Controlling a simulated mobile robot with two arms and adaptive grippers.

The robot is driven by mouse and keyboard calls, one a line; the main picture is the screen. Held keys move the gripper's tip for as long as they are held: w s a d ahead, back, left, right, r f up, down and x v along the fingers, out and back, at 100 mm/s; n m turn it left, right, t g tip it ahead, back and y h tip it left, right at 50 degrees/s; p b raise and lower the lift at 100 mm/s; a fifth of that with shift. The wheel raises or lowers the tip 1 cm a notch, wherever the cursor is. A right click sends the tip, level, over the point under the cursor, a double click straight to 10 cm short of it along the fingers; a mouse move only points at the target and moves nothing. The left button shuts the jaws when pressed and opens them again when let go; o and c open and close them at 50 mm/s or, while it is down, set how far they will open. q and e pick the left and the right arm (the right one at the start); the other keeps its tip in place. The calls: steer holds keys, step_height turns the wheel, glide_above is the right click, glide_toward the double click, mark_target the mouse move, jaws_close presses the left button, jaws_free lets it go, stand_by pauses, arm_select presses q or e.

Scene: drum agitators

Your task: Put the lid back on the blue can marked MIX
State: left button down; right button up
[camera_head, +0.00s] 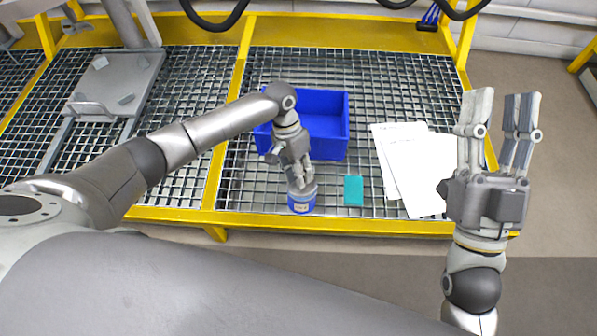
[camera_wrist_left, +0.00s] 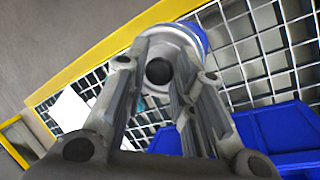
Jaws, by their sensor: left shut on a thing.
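The blue can (camera_head: 301,205) stands upright on the grating near the front yellow edge, with a white label whose text is too small to read. The pale grey lid (camera_head: 313,187) is at the can's top; I cannot tell whether it is fully seated. My left gripper (camera_head: 300,182) points down over the can and is shut on the lid. In the left wrist view the fingers flank the dark round knob of the lid (camera_wrist_left: 160,72), with the blue can (camera_wrist_left: 194,36) behind it. My right gripper (camera_head: 500,112) is open and empty, pointing up at the right.
A blue open bin (camera_head: 338,135) stands just behind the can. A teal block (camera_head: 353,191) lies to the can's right. White papers (camera_head: 407,160) lie further right. The yellow front rail (camera_head: 385,226) runs close before the can. The grating between can and left rail is clear.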

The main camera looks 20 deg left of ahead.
steer(key=shift+w+f, duration=0.15)
steer(key=shift+f, duration=0.05)
steer(key=shift+w+f+g, duration=0.2)
steer(key=shift+g, duration=0.2)
stand_by(0.6)
steer(key=shift+w+f, duration=0.15)
arm_select(q)
steer(key=shift+p, duration=0.3)
arm_select(e)
steer(key=shift+w+f+g, duration=0.2)
steer(key=shift+f+g, duration=0.1)
steer(key=shift+w+f, duration=0.15)
steer(key=shift+f, duration=0.1)
steer(key=shift+w+f+g+h, duration=0.3)
steer(key=shift+f+g, duration=0.25)
steer(key=shift+g, duration=0.05)
steer(key=shift+w+f, duration=0.1)
steer(key=shift+f, duration=0.15)
steer(key=shift+f+g, duration=0.2)
steer(key=shift+g, duration=0.1)
